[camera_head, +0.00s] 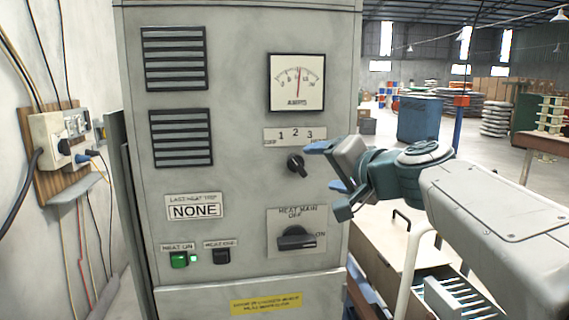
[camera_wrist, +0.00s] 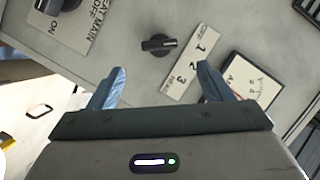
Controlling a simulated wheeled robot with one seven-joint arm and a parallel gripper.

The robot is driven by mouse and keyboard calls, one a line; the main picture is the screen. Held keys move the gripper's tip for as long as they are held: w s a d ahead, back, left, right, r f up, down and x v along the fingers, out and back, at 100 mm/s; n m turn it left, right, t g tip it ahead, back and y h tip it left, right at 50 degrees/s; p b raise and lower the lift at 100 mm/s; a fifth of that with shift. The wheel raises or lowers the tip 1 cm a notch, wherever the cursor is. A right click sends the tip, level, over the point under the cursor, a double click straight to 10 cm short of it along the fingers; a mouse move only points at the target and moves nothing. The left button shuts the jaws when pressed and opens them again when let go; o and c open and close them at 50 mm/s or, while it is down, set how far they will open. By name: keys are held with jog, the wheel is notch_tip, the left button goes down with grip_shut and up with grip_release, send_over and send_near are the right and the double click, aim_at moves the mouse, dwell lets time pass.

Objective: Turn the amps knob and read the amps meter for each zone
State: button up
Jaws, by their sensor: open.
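The black amps knob (camera_head: 296,164) sits on the grey cabinet front, below a plate (camera_head: 295,136) marked OFF, 1, 2, 3. Its exact setting is too small to tell. The AMPS meter (camera_head: 297,82) is above the plate, with its red needle near mid-scale. My gripper (camera_head: 330,166) is open and empty, just right of the knob in the head view. In the wrist view the knob (camera_wrist: 158,43) lies beyond and between the blue fingertips (camera_wrist: 160,72), apart from them. The wrist view also shows the meter (camera_wrist: 240,92), partly hidden by a finger.
The HEAT MAIN switch (camera_head: 296,238) is below the knob. A green HEAT ON button (camera_head: 179,259) and a NONE label (camera_head: 195,211) are lower left. A wall outlet board (camera_head: 66,140) with cables is at left.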

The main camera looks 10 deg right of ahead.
aim_at(301, 166)
jog(key=p+x, duration=0.1)
jog(key=x, duration=0.8)
jog(key=shift+w, duration=0.15)
jog(key=c, duration=1)
